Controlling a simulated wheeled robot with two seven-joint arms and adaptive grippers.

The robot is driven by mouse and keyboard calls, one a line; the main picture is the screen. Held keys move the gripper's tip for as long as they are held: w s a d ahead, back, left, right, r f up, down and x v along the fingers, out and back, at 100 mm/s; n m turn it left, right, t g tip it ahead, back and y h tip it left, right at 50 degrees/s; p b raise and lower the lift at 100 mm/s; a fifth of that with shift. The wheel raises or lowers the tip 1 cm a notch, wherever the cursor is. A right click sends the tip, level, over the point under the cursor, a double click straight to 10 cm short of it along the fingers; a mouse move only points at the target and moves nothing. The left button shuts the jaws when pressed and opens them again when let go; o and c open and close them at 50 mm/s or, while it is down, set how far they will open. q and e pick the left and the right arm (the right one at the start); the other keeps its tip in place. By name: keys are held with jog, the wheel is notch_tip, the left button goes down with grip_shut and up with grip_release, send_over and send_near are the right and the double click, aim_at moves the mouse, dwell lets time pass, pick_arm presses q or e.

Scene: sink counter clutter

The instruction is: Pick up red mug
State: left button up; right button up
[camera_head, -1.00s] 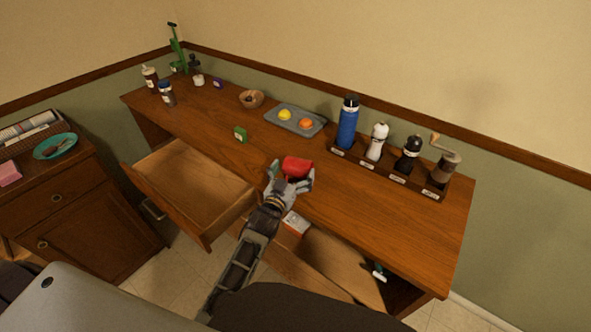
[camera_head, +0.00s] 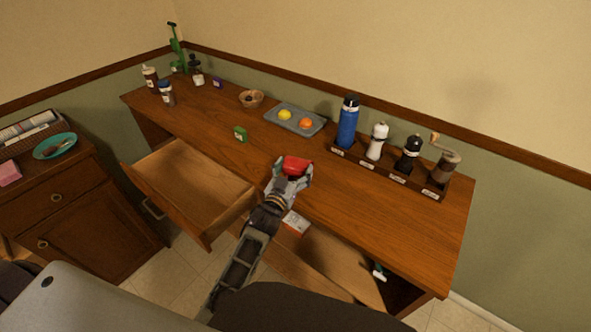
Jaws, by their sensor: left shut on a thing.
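The red mug (camera_head: 297,164) is at the middle of the wooden counter, near its front edge. My left gripper (camera_head: 294,172) reaches it from the front, its fingers closed on the mug's near part. The fingers hide the lower part of the mug, so I cannot tell whether it stands on the counter or is slightly lifted. My right gripper is not in view.
An open drawer (camera_head: 190,187) juts out at the left front. A small green box (camera_head: 240,134) lies left of the mug.

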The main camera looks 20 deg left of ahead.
pick_arm(q)
jog(key=shift+c, duration=0.3)
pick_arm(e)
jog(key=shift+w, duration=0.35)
pick_arm(q)
jog(key=shift+r, duration=0.1)
